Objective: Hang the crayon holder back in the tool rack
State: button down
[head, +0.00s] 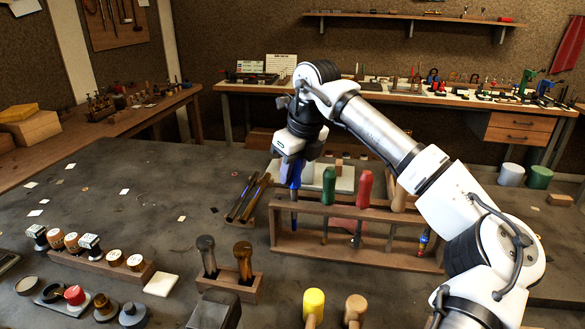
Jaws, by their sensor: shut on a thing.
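My gripper (292,178) points down over the left end of the wooden tool rack (345,209) and is shut on a slim blue-handled piece, which I take to be the crayon holder (296,173). The crayon holder stands roughly upright, with its lower part at the rack's left end. I cannot tell whether it sits in a slot or is just in front of or behind the top bar. My gripper partly hides its upper end.
The rack also holds a green-handled tool (328,185), a red-handled tool (364,187) and a wooden-handled tool (399,197). A colourful-tipped tool (424,240) is partly behind my arm. Left of the rack, dark rods lie in a wooden holder (247,198).

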jog(key=shift+f+b, duration=0.9)
jog(key=shift+f, duration=0.55)
jog(key=c, duration=1.1)
grip_release()
jog(key=shift+r, duration=0.1)
jog(key=b+v, duration=0.1)
jog(key=v, duration=1.2)
jog(key=shift+r, duration=0.3)
jog(key=shift+s, duration=0.1)
